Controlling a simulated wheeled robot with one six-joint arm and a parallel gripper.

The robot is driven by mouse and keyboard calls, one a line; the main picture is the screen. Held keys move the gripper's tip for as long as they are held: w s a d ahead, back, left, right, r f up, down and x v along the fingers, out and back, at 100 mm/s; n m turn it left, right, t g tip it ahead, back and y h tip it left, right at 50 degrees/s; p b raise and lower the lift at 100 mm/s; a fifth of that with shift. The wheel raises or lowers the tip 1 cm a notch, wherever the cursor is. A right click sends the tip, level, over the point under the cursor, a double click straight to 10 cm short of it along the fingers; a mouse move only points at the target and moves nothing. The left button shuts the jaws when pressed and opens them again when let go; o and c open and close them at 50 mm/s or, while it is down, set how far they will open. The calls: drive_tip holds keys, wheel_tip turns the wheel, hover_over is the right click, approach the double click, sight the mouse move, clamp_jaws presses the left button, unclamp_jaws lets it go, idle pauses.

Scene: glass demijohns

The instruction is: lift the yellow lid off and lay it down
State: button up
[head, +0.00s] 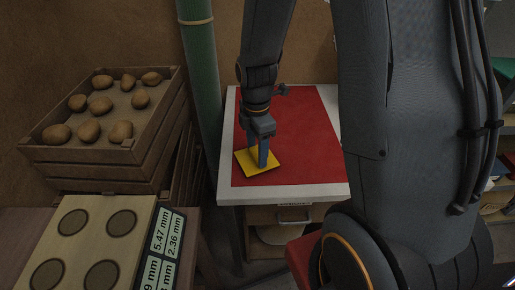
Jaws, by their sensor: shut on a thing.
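The yellow lid (271,157) is a flat square plate at the near left part of the red mat (305,125) on a white-topped table. My gripper (259,161) points down over the middle of the lid and is shut on it; the fingers hide the part they hold. Whether the lid touches the mat or hangs just above it, I cannot tell. No demijohn can be made out in this view.
A wooden crate of potatoes (152,148) stands at the left. A green upright pipe (201,70) is close to the table's left edge. A board with round dark discs (133,206) lies at the front left. The mat right of the lid is clear.

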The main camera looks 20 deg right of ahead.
drive_tip(key=shift+f, duration=0.2)
drive_tip(key=o, duration=1.7)
drive_tip(key=shift+r, duration=0.15)
wheel_tip(320, 180, up, 8)
drive_tip(key=shift+f+b, duration=0.2)
drive_tip(key=shift+b, duration=0.25)
drive_tip(key=shift+s+r+m, duration=0.1)
drive_tip(key=shift+s+m, duration=0.55)
drive_tip(key=shift+m, duration=0.55)
drive_tip(key=s+m, duration=0.2)
drive_tip(key=m, duration=0.3)
drive_tip(key=s+m, duration=0.3)
drive_tip(key=m, duration=0.3)
drive_tip(key=s+m, duration=0.3)
drive_tip(key=m, duration=0.2)
drive_tip(key=shift+t, duration=0.3)
